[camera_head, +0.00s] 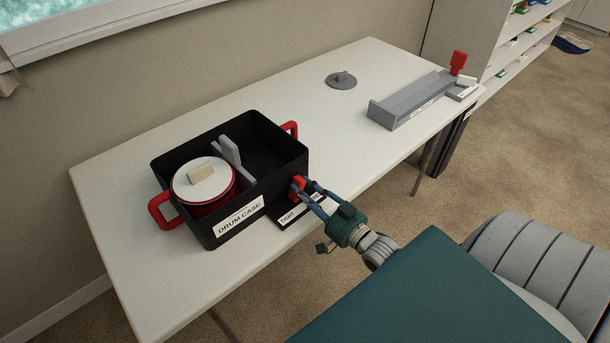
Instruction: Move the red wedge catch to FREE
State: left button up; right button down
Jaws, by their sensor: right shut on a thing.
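The red wedge catch (297,187) is at the right end of the front wall of the black drum case (222,240). My right gripper (304,190) reaches in from the lower right and is shut on the catch, its fingers partly hiding it. A dark label plate (287,218) lies on the table below the gripper and reads TIGHT; its right part is mostly covered by the gripper, so the word there cannot be read. My left gripper is not in view.
The case holds a white-topped red drum (200,185) and a grey divider (229,150), with red side handles. A grey round lid (342,80) and a grey tray (405,104) with a red upright piece (458,62) stand farther back. The table middle is clear.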

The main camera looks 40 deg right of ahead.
jog(key=c, duration=1.7)
grip_release()
jog(key=shift+s+a+f, duration=0.1)
jog(key=shift+s+f, duration=0.1)
jog(key=shift+f, duration=0.3)
jog(key=o, duration=0.3)
jog(key=shift+r, duration=0.15)
jog(key=shift+s, duration=0.15)
jog(key=shift+s+p, duration=0.45)
jog(key=shift+s, duration=0.25)
jog(key=shift+s+d+r+p, duration=0.1)
jog(key=shift+s+p, duration=0.1)
jog(key=shift+s, duration=0.35)
jog(key=shift+s+d+p, duration=0.15)
jog(key=shift+s+p, duration=0.05)
jog(key=shift+s, duration=0.4)
jog(key=shift+s+d+r+p, duration=0.1)
jog(key=shift+s+p, duration=0.1)
jog(key=shift+s, duration=0.35)
jog(key=shift+s+d+p, duration=0.2)
jog(key=shift+s+p, duration=0.25)
jog(key=shift+s, duration=1.3)
jog(key=shift+s+d+p, duration=0.15)
jog(key=shift+s+p, duration=0.25)
jog(key=shift+s, duration=1.35)
